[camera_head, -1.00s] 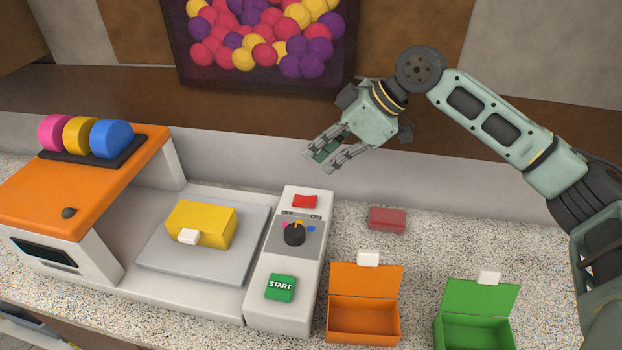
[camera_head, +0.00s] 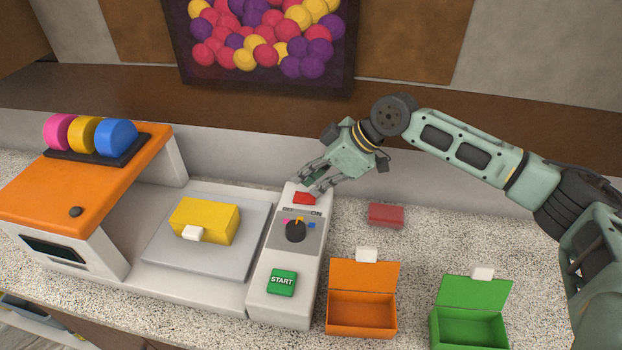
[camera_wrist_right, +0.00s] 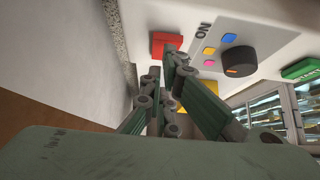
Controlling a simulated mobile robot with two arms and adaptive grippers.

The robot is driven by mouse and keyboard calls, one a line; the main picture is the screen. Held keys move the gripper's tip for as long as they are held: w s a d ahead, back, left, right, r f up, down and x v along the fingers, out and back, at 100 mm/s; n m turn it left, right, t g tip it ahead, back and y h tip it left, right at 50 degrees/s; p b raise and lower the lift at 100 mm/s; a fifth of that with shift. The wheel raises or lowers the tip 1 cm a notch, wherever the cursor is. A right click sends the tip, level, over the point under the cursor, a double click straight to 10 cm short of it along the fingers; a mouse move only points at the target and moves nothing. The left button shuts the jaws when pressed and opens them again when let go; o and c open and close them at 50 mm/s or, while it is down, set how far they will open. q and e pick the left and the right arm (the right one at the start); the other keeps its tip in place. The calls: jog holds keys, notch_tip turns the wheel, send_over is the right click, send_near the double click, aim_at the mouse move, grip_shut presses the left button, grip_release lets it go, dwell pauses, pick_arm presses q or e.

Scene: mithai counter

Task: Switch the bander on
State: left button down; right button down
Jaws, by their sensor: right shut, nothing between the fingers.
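The bander (camera_head: 65,196) is an orange and white machine on the counter at the left. Its control panel (camera_head: 259,287) has a red rocker switch (camera_head: 304,198) at the far end by the OFF/ON label, a black knob (camera_head: 295,231) and a green START button (camera_head: 282,282). My right gripper (camera_head: 309,186) is shut and empty, its fingertips just behind and above the red switch. In the right wrist view the red switch (camera_wrist_right: 160,42) is just beyond the fingertips (camera_wrist_right: 170,60); I cannot tell whether they touch. My left gripper is not in view.
A yellow box (camera_head: 213,222) lies on the bander's grey plate (camera_head: 172,254). An open orange box (camera_head: 360,328) and an open green box (camera_head: 485,331) stand to the right. A small red box (camera_head: 386,215) lies behind them on the speckled counter.

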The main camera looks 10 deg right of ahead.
jog(key=shift+s+d+f+y+b, duration=0.1)
jog(key=shift+d+f+y+b, duration=0.05)
jog(key=shift+f+y+b, duration=0.15)
jog(key=shift+s+d+f+y+b, duration=0.1)
jog(key=shift+f+y+b, duration=0.1)
jog(key=shift+f, duration=0.2)
jog(key=shift+r, duration=0.35)
jog(key=shift+w+a+r+p, duration=0.15)
jog(key=shift+w+a+p, duration=0.2)
jog(key=shift+a+p, duration=0.3)
jog(key=shift+a, duration=0.1)
